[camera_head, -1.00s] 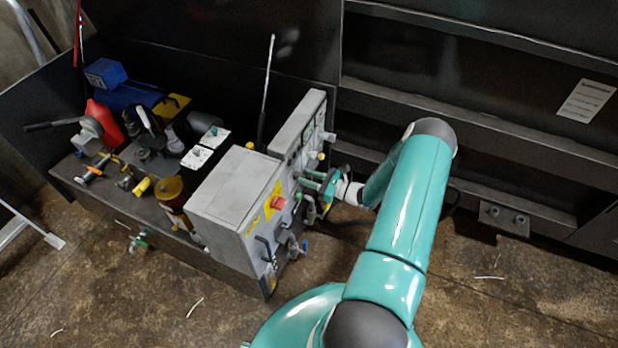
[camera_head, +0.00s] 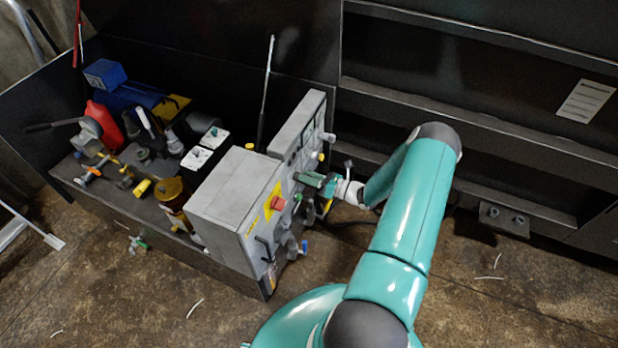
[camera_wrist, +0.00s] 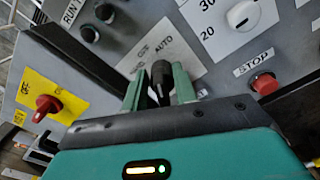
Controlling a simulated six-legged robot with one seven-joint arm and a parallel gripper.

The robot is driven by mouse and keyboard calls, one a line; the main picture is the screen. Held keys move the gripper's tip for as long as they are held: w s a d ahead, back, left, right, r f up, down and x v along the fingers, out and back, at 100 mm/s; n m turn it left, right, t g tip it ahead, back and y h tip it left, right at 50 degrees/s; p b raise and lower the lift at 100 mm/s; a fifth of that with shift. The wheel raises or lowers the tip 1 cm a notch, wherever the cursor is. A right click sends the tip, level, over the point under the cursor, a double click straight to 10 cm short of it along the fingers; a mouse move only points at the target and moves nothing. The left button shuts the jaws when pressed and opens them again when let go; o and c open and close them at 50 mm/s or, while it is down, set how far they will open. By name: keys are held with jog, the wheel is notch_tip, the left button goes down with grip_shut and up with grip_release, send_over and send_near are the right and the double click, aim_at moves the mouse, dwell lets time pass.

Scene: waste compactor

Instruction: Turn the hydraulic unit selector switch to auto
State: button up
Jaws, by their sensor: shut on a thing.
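The selector switch (camera_wrist: 161,76) is a black knob on a pale label plate (camera_wrist: 150,52) in the wrist view. The word AUTO is readable just above the knob, with a smaller, blurred word to its left. The knob's tip points up in this view, roughly toward AUTO. My gripper (camera_wrist: 160,88) has its two green fingers on either side of the knob and is shut on it. In the head view my gripper (camera_head: 314,181) is at the front of the grey control box, where the knob itself is hidden.
A red stop button (camera_wrist: 265,83) and a white dial (camera_wrist: 243,15) are right of the switch. A red rotary switch on yellow (camera_wrist: 46,106) is at left. Floor in front is mostly clear.

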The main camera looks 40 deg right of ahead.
jog(key=shift+d+f+m, duration=0.1)
jog(key=shift+d+m, duration=0.1)
jog(key=shift+m, duration=1.4)
jog(key=o, duration=0.6)
jog(key=v, duration=1.3)
jog(key=shift+s+d+f, duration=0.1)
jog(key=shift+s, duration=0.25)
